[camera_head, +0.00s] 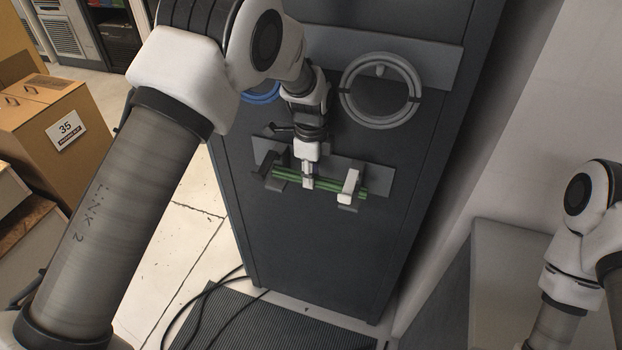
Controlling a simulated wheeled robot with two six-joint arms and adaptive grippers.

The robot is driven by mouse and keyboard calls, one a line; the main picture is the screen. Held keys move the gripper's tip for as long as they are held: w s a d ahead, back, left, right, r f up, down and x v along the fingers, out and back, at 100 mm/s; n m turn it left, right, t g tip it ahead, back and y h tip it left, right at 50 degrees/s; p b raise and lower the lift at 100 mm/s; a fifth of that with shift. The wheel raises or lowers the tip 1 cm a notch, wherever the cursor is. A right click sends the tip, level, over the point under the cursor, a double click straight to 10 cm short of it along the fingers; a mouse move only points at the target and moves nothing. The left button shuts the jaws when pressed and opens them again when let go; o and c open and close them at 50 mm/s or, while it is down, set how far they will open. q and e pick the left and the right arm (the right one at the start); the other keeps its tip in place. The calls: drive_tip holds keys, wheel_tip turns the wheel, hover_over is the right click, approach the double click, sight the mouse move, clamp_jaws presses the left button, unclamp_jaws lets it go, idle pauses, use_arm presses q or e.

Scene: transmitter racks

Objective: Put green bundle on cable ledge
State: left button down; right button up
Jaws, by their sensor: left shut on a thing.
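The green bundle (335,186) is a long, thin bundle lying roughly level at the front of the dark cabinet. The cable ledge (379,177) is a grey plate on the cabinet face with brackets sticking out at left and right. My left gripper (308,184) reaches down from above and is shut on the bundle near its middle-left. The bundle spans both brackets; I cannot tell whether it rests on them or hangs just above. My right arm (585,240) shows at the right edge, and its gripper is out of view.
A grey cable coil (381,90) hangs above the ledge, and a blue coil (262,95) is partly hidden behind my left arm. Cardboard boxes (45,125) stand at left. A ribbed mat (270,325) and black cables lie on the floor. A grey cabinet (500,260) stands at right.

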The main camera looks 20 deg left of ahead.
use_arm(q)
drive_tip(key=shift+f, duration=1.4)
drive_tip(key=c, duration=1)
unclamp_jaws()
drive_tip(key=shift+s+f, duration=0.1)
drive_tip(key=shift+o, duration=0.2)
wheel_tip(320, 180, up, 8)
drive_tip(key=shift+f+b, duration=0.1)
drive_tip(key=shift+b, duration=0.2)
